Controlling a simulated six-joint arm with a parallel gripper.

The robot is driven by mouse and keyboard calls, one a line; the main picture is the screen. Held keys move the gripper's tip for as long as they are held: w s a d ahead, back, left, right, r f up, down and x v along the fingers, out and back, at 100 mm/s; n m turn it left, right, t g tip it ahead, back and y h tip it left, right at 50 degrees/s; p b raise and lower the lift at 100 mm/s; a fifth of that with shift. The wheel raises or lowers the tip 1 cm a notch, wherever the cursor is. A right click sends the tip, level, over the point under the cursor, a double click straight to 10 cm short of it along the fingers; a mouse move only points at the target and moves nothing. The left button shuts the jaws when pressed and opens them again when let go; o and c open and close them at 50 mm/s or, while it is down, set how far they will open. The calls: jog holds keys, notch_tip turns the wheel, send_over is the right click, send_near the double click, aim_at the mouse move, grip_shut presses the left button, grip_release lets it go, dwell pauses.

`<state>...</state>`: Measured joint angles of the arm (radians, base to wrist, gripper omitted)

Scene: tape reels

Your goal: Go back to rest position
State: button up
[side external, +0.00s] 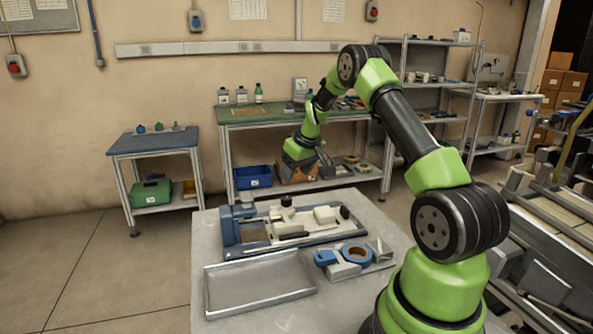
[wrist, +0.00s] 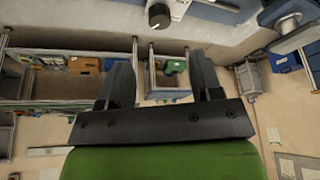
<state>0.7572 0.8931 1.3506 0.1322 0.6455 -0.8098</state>
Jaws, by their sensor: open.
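My gripper (side external: 325,166) hangs in the air above the far side of the grey table, beyond the fixture. It is open and empty. In the wrist view its two dark fingers (wrist: 162,72) stand apart with nothing between them. A tape reel (side external: 357,254) sits with a blue dispenser (side external: 325,258) on a small plate at the table's right, well below and nearer than the gripper. The blue and grey fixture (side external: 231,238) holds white and black parts. An empty metal tray (side external: 258,287) lies at the front left of the table.
A green-topped bench (side external: 262,118) with bottles stands against the wall behind. A blue bin (side external: 253,178) is on its lower shelf. A smaller blue-topped table (side external: 152,142) stands at left, with a green box (side external: 151,192) below. Open air surrounds my gripper.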

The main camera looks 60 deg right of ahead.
jog(key=s+a+r+t+y, duration=0.1)
jog(key=s+a+r+t, duration=0.15)
jog(key=a+r, duration=1.45)
jog(key=s+a+y, duration=0.2)
jog(key=s+a, duration=1.2)
jog(key=s, duration=0.3)
jog(key=shift+s+a+r, duration=0.25)
jog(key=shift+a+r, duration=0.1)
jog(key=shift+r, duration=0.1)
jog(key=shift+o, duration=0.3)
jog(key=shift+t, duration=0.25)
